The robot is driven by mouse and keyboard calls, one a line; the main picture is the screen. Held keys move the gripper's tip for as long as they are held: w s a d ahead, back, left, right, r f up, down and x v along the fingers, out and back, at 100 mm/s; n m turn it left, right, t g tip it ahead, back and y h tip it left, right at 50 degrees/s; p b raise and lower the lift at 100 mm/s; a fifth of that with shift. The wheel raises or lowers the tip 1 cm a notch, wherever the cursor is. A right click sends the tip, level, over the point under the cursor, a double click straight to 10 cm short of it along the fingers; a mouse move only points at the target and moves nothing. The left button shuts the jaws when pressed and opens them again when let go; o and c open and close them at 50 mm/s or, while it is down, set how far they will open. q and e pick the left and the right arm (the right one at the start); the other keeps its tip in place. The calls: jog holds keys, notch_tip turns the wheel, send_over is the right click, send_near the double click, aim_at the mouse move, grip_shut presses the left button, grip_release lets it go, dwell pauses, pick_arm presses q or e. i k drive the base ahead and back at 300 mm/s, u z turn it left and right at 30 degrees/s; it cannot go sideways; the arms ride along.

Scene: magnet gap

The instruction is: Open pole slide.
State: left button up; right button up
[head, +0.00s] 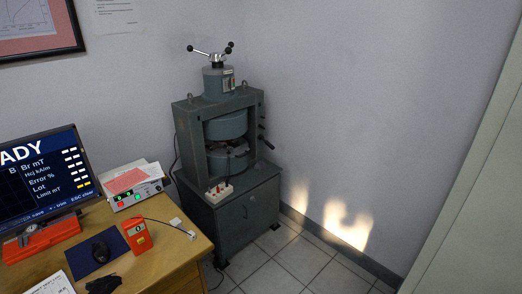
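A grey-green magnet press (221,140) stands on a matching cabinet (246,215) in the corner of the room. It has a thick upper pole (226,127) and a lower pole (228,161), with a dark gap holding small parts between them. A three-armed handwheel with black knobs (213,56) sits on top. Dark lever handles (264,131) stick out at the frame's right side. I cannot tell which part is the pole slide. Neither of my grippers is in view.
A small socket box (218,193) sits on the cabinet's front edge. Tiled floor (290,262) is clear to the right.

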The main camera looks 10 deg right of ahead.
aim_at(240, 148)
jog(key=z, duration=0.7)
jog(key=i, duration=1.95)
jog(key=u, duration=0.5)
jog(key=i, duration=1.25)
jog(key=u, duration=0.75)
